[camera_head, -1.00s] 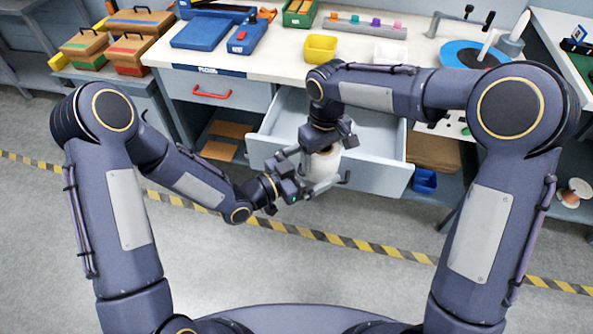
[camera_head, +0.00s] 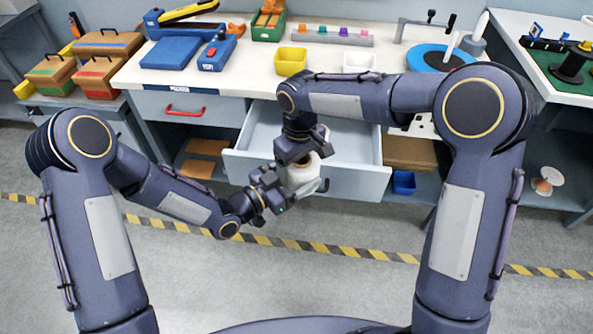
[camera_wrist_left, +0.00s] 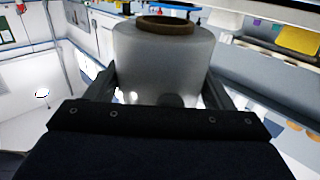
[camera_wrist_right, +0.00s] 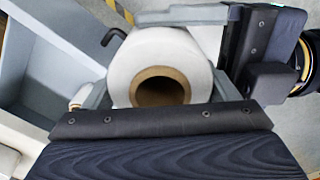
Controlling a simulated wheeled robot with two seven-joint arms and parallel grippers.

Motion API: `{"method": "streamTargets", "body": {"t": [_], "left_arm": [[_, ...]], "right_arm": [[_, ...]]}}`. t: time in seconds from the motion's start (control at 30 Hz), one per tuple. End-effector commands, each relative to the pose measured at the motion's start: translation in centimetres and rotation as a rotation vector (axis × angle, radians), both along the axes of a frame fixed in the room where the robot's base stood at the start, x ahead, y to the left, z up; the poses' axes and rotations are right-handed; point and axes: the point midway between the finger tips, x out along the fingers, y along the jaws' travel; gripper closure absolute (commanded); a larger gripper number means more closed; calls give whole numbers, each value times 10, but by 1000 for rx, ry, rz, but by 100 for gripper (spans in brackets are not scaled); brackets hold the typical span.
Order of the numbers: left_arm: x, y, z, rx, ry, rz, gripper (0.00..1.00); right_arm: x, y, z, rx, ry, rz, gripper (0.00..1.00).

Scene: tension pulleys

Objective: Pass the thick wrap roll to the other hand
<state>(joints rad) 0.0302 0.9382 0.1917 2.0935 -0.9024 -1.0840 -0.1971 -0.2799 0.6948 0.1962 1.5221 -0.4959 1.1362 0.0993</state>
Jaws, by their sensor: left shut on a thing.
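The thick wrap roll (camera_head: 300,177) is a whitish cylinder with a brown core, held in the air in front of the open drawer. My left gripper (camera_head: 277,190) is shut on it from the left. In the left wrist view the roll (camera_wrist_left: 165,62) stands upright between the fingers. My right gripper (camera_head: 305,165) is above the roll, pointing down. In the right wrist view its fingers lie on either side of the roll (camera_wrist_right: 190,60), very close to its wall. I cannot tell whether they press on it. The core's open end faces the right wrist camera.
The open drawer (camera_head: 352,180) is just behind the roll. On the bench behind stand a yellow bin (camera_head: 291,62), a white bin (camera_head: 359,62) and a blue turntable (camera_head: 440,58). A reel (camera_head: 547,180) sits low at the right. The floor in front is clear.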

Motion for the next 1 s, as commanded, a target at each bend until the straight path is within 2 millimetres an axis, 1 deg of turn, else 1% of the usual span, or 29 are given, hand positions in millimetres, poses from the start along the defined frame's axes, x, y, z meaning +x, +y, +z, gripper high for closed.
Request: {"method": "streamTargets", "body": {"t": [0.03,0.13,0.37,0.47,0.57,0.9,1.0], "left_arm": [[0,-1,1,-3,-2,-1,59],[1,0,1,-2,-1,2,59],[2,1,1,-1,-2,5,59],[2,1,1,-1,-2,6,59],[2,1,1,-1,-2,7,59],[2,1,1,-1,-1,6,59],[2,1,1,-1,-1,6,59]], "right_arm": [[0,0,0,0,0,0,13],[-1,0,0,-1,2,0,0],[-2,0,0,-2,6,2,0],[-2,1,4,0,6,3,0],[-2,2,18,1,2,3,0],[0,0,87,0,-2,-1,0],[0,0,103,1,-1,-2,0]]}}
